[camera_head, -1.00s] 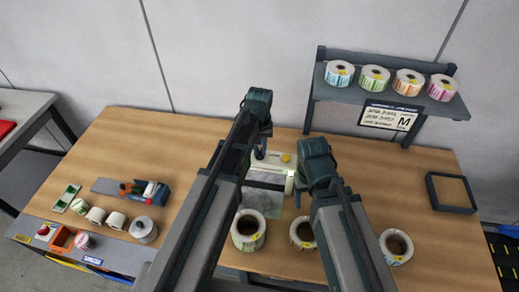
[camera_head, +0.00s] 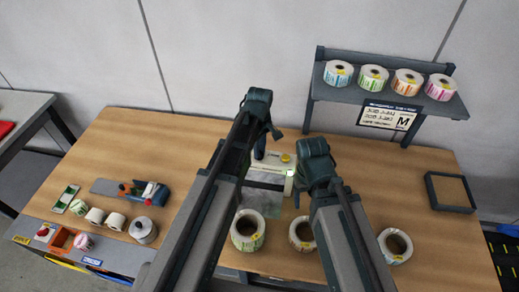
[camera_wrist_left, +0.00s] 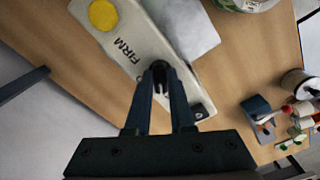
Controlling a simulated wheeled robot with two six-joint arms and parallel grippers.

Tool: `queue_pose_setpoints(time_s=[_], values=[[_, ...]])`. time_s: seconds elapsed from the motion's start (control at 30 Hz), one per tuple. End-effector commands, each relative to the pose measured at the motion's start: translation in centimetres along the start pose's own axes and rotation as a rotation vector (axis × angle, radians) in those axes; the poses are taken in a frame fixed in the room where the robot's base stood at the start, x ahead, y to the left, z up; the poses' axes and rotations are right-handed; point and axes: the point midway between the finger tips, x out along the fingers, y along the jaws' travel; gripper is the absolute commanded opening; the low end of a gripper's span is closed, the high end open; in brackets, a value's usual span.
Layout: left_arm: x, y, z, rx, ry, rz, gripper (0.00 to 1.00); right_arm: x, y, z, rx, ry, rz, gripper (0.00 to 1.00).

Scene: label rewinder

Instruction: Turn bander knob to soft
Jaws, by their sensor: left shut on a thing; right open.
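The bander is a pale machine (camera_head: 268,170) near the middle of the table, partly hidden by my arms. In the left wrist view its top (camera_wrist_left: 115,38) shows a yellow button (camera_wrist_left: 103,14) and the word FIRM. The left gripper (camera_wrist_left: 160,72) is shut on a small dark knob on that top, beside the word FIRM; the fingers hide most of the knob. In the head view the left gripper (camera_head: 260,152) is over the bander. The right gripper (camera_head: 297,197) is open, low at the bander's right side and mostly hidden by its own arm.
Label rolls (camera_head: 248,231) stand along the table's front. A rack (camera_head: 325,88) with several rolls and a sign stands at the back right. An empty dark tray (camera_head: 433,196) lies at the right. A tape dispenser (camera_head: 153,192) and small rolls are at the left.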

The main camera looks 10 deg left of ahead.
Motion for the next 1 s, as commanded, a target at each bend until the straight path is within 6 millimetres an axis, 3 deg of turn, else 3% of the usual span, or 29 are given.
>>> queue_pose_setpoints(time_s=[0.73, 0.77, 0.8, 0.9, 1.0], values=[[0.01, 0.01, 0.01, -0.073, 0.0, 0.0, 0.0, 0.01, 0.0, 0.0, 0.0, 0.0, 0.0, 0.68], [0.01, 0.01, 0.01, -0.073, 0.0, 0.0, 0.27, 0.01, 0.0, 0.0, 0.0, 0.0, 0.0, 0.68], [0.01, 0.01, 0.01, -0.073, 0.0, 0.0, 0.34, 0.01, 0.0, 0.0, 0.0, 0.0, 0.0, 0.68], [0.01, 0.01, 0.01, -0.073, 0.0, 0.0, 0.51, 0.01, 0.0, 0.0, 0.0, 0.0, 0.0, 0.68], [0.01, 0.01, 0.0, -0.072, 0.0, 0.0, 0.51, 0.01, 0.0, 0.0, 0.0, 0.0, 0.0, 0.68]])
